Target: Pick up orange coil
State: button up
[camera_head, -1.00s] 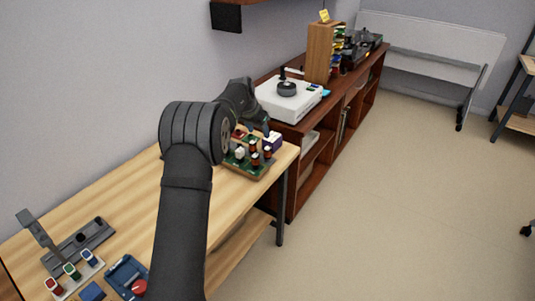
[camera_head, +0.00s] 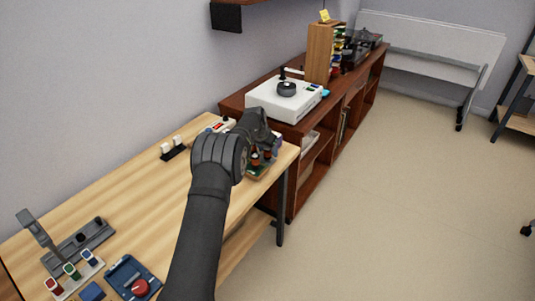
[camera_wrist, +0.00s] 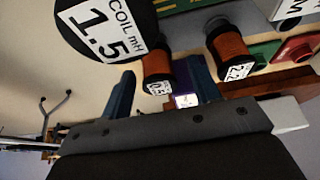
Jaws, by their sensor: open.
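In the wrist view, my gripper (camera_wrist: 162,90) is open, with a dark finger on each side. A coil with orange winding and black end flanges (camera_wrist: 157,63) shows between the fingertips; its small label is hard to read. I cannot tell how far away it is. A second orange coil (camera_wrist: 231,48) stands to its right. A large black flange with a white label reading "COIL mH 1.5" (camera_wrist: 103,30) fills the upper left, close to the camera. In the head view, the orange coils (camera_head: 255,160) sit on a small board, partly hidden by my gripper and arm.
The board lies near the right end of the wooden table (camera_head: 120,205). A black stand with white blocks (camera_head: 173,149) is near the wall. A blue tray with a red knob (camera_head: 132,279) is in front.

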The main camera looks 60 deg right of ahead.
jog(key=shift+d+f, duration=0.1)
jog(key=shift+f, duration=0.05)
jog(key=c, duration=1.1)
notch_tip(320, 180, up, 4)
jog(key=shift+r, duration=0.15)
jog(key=s+r, duration=0.2)
jog(key=s, duration=0.2)
jog(key=s+a+r, duration=0.1)
jog(key=s+r, duration=0.1)
jog(key=s, duration=0.1)
jog(key=s+r, duration=0.2)
jog(key=s, duration=0.2)
jog(key=shift+s+a+r, duration=0.15)
jog(key=shift+s+r, duration=0.2)
jog(key=shift+r, duration=0.05)
